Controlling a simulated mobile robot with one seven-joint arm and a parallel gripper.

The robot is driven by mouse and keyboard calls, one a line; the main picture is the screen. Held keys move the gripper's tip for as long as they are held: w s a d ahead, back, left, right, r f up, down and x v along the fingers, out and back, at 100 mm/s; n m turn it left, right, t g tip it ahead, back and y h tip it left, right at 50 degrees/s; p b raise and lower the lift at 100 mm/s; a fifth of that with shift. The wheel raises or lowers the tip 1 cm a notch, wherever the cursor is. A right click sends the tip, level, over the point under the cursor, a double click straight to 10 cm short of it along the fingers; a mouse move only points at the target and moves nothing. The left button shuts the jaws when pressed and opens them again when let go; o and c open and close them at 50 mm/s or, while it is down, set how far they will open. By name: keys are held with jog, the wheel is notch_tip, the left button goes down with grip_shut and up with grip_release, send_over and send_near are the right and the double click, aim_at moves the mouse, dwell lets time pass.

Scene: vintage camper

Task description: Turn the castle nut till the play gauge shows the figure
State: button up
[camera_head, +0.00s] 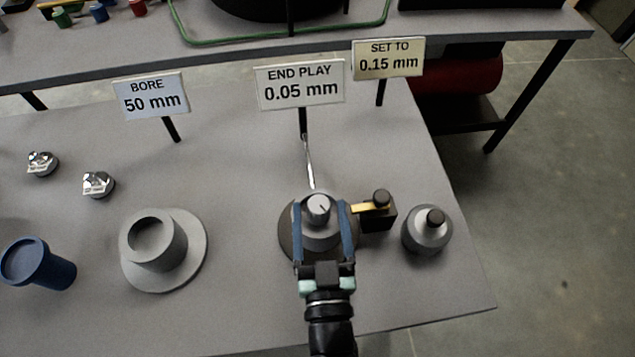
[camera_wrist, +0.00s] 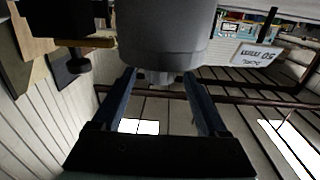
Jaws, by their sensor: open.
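The castle nut (camera_head: 318,207) appears as a small grey knob with a dark mark, on top of a grey hub on a dark round base (camera_head: 287,238). My gripper (camera_head: 322,208) is open, with one blue finger on each side of the nut. I cannot tell whether the fingers touch it. In the wrist view, my gripper's fingers (camera_wrist: 159,80) point at a big grey cylinder (camera_wrist: 165,35) with a small piece jutting from it between them. The play gauge sign (camera_head: 300,85) reads END PLAY 0.05 mm. The target sign (camera_head: 388,59) reads SET TO 0.15 mm.
A black block with a brass strip (camera_head: 368,208) and dark knob stands right beside the hub. Further right is a grey stepped part (camera_head: 427,230) near the table edge. Left are a flanged grey housing (camera_head: 197,250), a blue part (camera_head: 45,265), two shiny pieces and a BORE 50 mm sign (camera_head: 151,95).

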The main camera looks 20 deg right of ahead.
aim_at(318, 189)
jog(key=shift+x, duration=2.75)
jog(key=shift+r+p, duration=0.1)
jog(key=shift+p, duration=0.3)
grip_shut()
